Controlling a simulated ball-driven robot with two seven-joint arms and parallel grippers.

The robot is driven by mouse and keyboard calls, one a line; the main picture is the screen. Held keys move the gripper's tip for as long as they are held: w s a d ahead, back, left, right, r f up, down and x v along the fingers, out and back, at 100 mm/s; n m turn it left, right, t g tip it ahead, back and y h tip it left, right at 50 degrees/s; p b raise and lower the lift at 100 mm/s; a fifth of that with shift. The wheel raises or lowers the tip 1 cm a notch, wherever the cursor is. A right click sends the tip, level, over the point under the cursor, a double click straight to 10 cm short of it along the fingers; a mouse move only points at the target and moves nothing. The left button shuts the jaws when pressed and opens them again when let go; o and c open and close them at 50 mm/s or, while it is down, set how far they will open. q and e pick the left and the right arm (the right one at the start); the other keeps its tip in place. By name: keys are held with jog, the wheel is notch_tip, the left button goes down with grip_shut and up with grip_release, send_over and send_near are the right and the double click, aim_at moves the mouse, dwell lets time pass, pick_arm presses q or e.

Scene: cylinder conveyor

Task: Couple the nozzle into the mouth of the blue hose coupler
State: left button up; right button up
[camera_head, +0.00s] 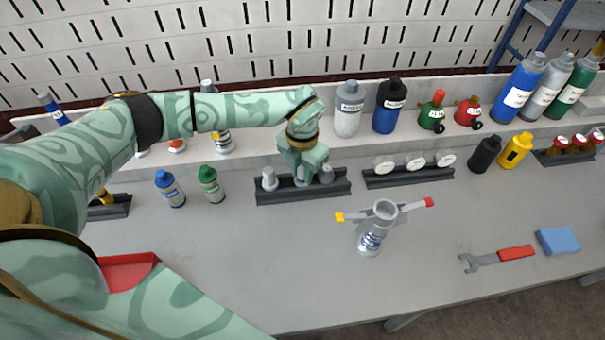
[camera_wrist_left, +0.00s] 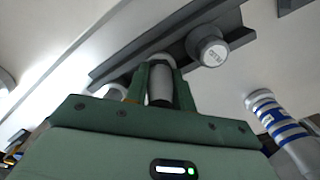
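A coupler (camera_head: 371,238) with blue markings stands upright on the bench, its round grey mouth facing up. A yellow-tipped and a red-tipped lever spread out from its sides. Its blue-banded body (camera_wrist_left: 275,118) also shows at the right of the left wrist view. Several grey nozzle-like pieces stand in a dark rack (camera_head: 335,188). My left gripper (camera_head: 302,172) points down over the rack, its fingers on either side of the middle grey piece (camera_wrist_left: 160,82). Whether the fingers press on it is unclear. A neighbouring piece (camera_wrist_left: 209,48) shows a labelled face. My right gripper is out of view.
A second rack (camera_head: 408,180) with white-topped pieces stands right of the first. Bottles line the back ledge (camera_head: 348,110). A wrench (camera_head: 497,257) and a blue block (camera_head: 557,240) lie at the right. The front middle of the bench is clear.

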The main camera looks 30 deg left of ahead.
pick_arm(q)
jog(key=shift+c, duration=0.9)
